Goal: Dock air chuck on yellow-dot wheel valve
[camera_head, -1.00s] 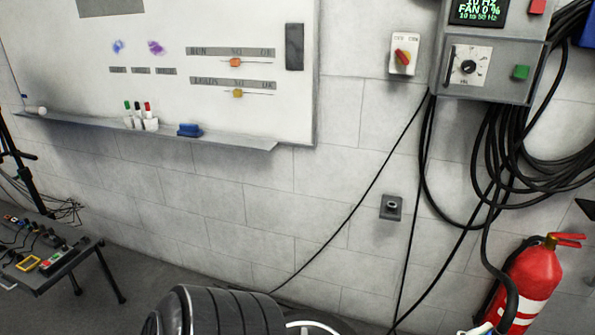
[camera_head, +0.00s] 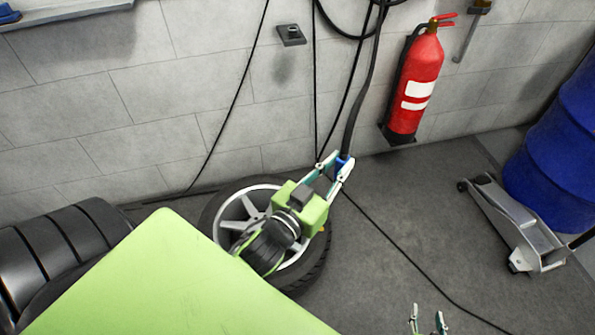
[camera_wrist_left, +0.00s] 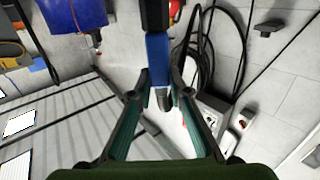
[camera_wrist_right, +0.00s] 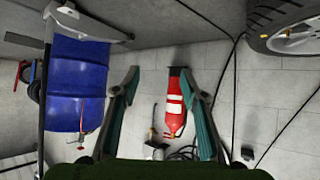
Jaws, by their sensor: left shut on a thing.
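My left gripper (camera_head: 336,174) is shut on a blue air chuck (camera_head: 344,161) with a dark hose running up from it. In the left wrist view the blue chuck (camera_wrist_left: 157,58) sits between the fingers. A wheel with a grey spoked rim and black tyre (camera_head: 312,262) is on the floor by the wall, partly covered by my left arm; the gripper appears above its upper right side. A small orange-yellow mark shows on the wheel in the right wrist view (camera_wrist_right: 297,41). I cannot make out a valve. My right gripper (camera_head: 428,318) is open and empty.
A red fire extinguisher (camera_head: 417,85) hangs on the wall. A blue drum (camera_head: 560,140) and a grey floor jack (camera_head: 515,225) stand at the right. Dark tyres (camera_head: 50,250) lie at the left. A thin cable (camera_head: 405,262) crosses the otherwise clear floor.

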